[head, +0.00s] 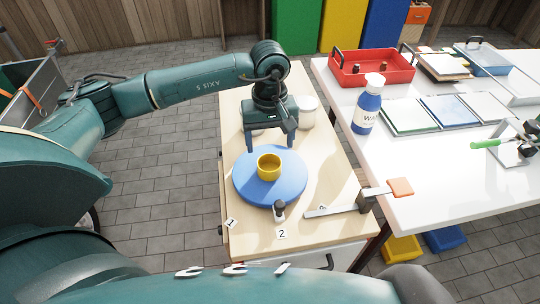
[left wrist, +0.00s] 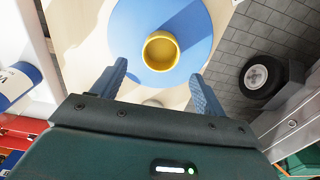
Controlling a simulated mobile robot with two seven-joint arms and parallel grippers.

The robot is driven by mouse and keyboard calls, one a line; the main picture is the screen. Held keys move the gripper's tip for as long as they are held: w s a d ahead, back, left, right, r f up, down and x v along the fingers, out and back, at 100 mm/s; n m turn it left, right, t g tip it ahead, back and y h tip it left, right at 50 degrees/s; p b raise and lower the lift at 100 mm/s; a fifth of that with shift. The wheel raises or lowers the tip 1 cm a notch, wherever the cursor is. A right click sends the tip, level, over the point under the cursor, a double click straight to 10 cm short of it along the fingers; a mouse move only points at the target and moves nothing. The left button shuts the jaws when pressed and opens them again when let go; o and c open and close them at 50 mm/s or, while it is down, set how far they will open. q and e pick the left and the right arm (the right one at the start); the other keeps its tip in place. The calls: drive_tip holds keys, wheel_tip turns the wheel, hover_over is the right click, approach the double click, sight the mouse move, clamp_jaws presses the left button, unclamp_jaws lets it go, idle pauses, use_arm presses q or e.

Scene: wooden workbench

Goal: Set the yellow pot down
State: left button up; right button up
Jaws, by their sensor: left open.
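The yellow pot (head: 269,167) stands upright on a round blue disc (head: 250,190) on the wooden workbench. My left gripper (head: 270,146) is open just behind the pot in the head view. In the left wrist view the pot (left wrist: 160,51) lies beyond the two fingertips (left wrist: 160,68), centred between them, and the blue disc (left wrist: 197,20) is around it. I see no finger touching the pot. The pot looks empty inside. My right gripper does not show clearly in either view.
A small dark-topped bottle (head: 279,209) stands at the disc's front edge. A white container (head: 308,111) is behind the gripper. The white table (head: 440,170) holds a blue bottle (head: 368,108) and a red tray (head: 372,70).

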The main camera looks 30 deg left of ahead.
use_arm(q)
drive_tip(key=shift+r, duration=2.1)
